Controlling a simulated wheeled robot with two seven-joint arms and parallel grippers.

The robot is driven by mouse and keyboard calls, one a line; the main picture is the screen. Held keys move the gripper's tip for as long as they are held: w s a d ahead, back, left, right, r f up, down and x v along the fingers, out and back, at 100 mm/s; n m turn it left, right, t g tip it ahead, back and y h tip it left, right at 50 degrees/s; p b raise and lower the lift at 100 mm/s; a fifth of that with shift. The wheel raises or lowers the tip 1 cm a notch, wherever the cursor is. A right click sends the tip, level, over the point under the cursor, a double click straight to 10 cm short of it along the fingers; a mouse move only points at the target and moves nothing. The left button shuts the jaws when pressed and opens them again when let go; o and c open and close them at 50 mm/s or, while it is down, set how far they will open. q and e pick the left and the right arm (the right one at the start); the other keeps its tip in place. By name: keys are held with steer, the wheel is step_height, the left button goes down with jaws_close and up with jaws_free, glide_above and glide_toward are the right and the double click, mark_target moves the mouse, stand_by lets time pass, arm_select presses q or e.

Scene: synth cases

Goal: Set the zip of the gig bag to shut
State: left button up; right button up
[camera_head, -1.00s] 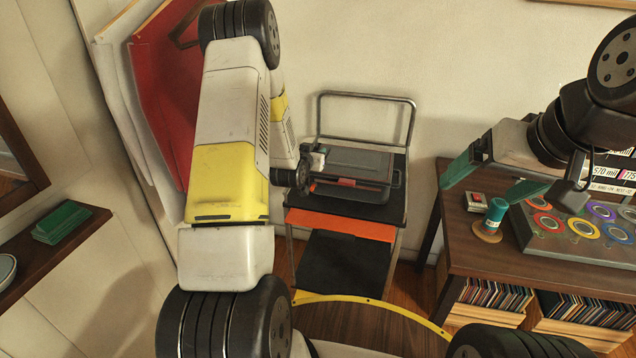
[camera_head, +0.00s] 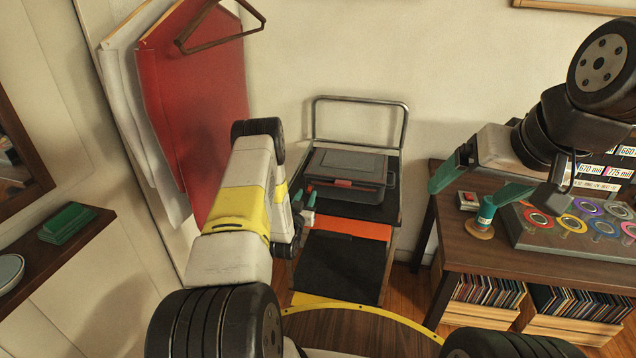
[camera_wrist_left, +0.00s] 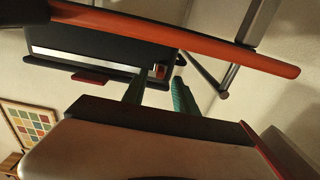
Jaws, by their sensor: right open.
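The gig bag appears to be the dark grey case (camera_head: 345,165) lying on the cart, with a red tab (camera_head: 343,183) on its front. In the left wrist view it shows as a dark body (camera_wrist_left: 100,45) with a pale strip along it and a small orange-red piece (camera_wrist_left: 159,70) near the strip's end. I cannot tell whether the zip is open or shut. My left gripper (camera_head: 309,207), with teal fingers, is at the cart's left front, apart from the case. It is open and empty. My right gripper (camera_head: 478,186) is open above the wooden table.
The cart has a tall metal handle (camera_head: 360,98) behind and an orange band (camera_head: 350,222) in front. A teal bottle-like object (camera_head: 486,212) and a panel of coloured rings (camera_head: 560,236) are on the table (camera_head: 470,240).

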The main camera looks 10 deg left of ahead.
mark_target(310, 189)
arm_select(q)
steer(key=shift+w, duration=1.05)
steer(key=shift+c, duration=0.4)
jaws_close()
steer(key=shift+d, duration=0.1)
